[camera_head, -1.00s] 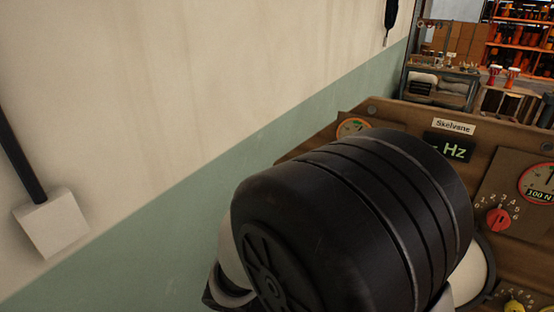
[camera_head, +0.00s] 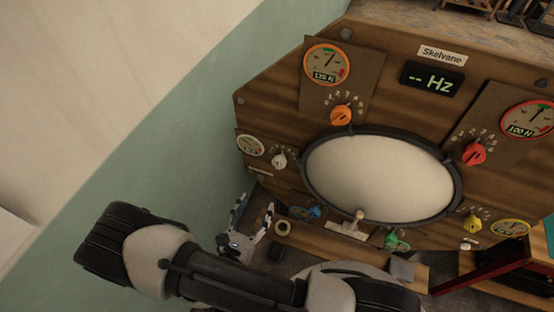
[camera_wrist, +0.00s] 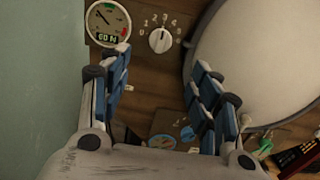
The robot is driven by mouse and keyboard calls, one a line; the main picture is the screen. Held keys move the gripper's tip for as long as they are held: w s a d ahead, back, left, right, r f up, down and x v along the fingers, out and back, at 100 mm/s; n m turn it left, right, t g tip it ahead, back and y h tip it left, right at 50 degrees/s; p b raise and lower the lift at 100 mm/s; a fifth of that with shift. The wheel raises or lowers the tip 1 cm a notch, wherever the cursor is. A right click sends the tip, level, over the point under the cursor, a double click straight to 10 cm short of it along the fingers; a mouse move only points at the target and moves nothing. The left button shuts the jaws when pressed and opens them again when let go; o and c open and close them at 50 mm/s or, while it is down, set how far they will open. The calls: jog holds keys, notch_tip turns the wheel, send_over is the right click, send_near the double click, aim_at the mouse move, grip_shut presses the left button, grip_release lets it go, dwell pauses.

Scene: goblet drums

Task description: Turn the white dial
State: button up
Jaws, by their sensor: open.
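The white dial (camera_head: 279,161) is a small round knob on the left of the wooden panel, beside a white gauge (camera_head: 250,145). In the wrist view the white dial (camera_wrist: 160,40) sits at the top middle, with numbers around it and its pointer line upward. The gauge next to it there reads about 60 N. My gripper (camera_head: 255,215) is below and left of the dial in the head view. In the wrist view my gripper (camera_wrist: 158,82) is open and empty, its blue-padded fingers apart, with the dial beyond and between their tips. They do not touch it.
A large pale drum skin (camera_head: 380,177) with a dark rim fills the panel's middle, close to my right finger. Orange (camera_head: 341,116), red (camera_head: 474,154), yellow (camera_head: 472,223), blue (camera_head: 306,212) and green (camera_head: 393,242) dials surround it. A green-and-cream wall (camera_head: 150,170) stands at the left.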

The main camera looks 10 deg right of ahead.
aim_at(278, 164)
jog(key=b+x, duration=0.1)
jog(key=x, duration=1.5)
jog(key=shift+w+d+b, duration=0.2)
jog(key=shift+b, duration=0.1)
jog(key=shift+f, duration=0.1)
jog(key=c, duration=1)
